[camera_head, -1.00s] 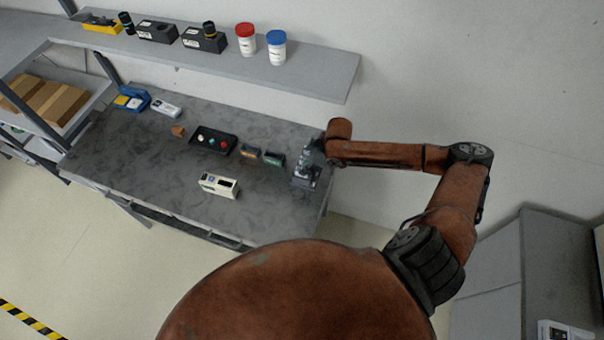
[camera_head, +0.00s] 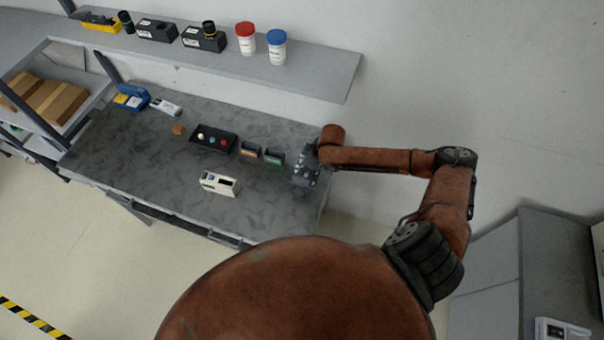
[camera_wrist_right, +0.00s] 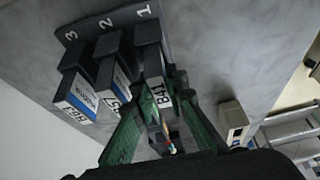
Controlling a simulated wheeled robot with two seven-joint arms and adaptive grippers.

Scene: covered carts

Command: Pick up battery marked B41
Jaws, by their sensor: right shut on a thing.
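The battery marked B41 (camera_wrist_right: 158,92) stands at slot 1 of a dark holder (camera_wrist_right: 108,22) numbered 3, 2, 1 in the right wrist view. My right gripper (camera_wrist_right: 157,108) has its green fingers on both sides of this battery and is shut on it. Two more batteries stand at slots 2 and 3: the middle one (camera_wrist_right: 112,82) has a partly hidden label, and the left one (camera_wrist_right: 75,97) has a blue and white label. In the head view my right gripper (camera_head: 311,160) is over the holder at the table's right end. My left gripper is not in view.
The grey table (camera_head: 130,185) also bears a cream device (camera_head: 219,184), a black button box (camera_head: 213,139) and two small dark devices beside it. A shelf (camera_head: 320,79) with a red-lidded jar (camera_head: 246,40) and a blue-lidded jar (camera_head: 277,48) runs above the back.

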